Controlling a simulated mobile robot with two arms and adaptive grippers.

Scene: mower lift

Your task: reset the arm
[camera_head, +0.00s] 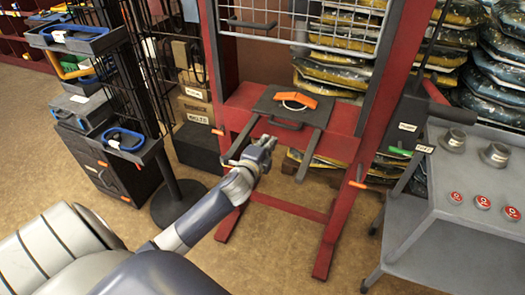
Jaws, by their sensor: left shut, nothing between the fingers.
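My left arm reaches in from the lower left. Its gripper (264,146) is shut and empty, in front of the red lift frame (338,140). In the picture it overlaps the near end of one dark fork arm (241,139); I cannot tell whether they touch. A dark plate (270,107) with an orange handle (298,99) sits on the frame's crossbar, beyond the gripper. My right gripper is not in view.
A grey cart (455,180) with metal cups and red buttons stands at right. A black wire rack (140,60) with blue-handled trays stands at left, beside labelled boxes (195,110). Stacked bags (350,55) fill the back. Brown floor (270,245) is open in front of the frame.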

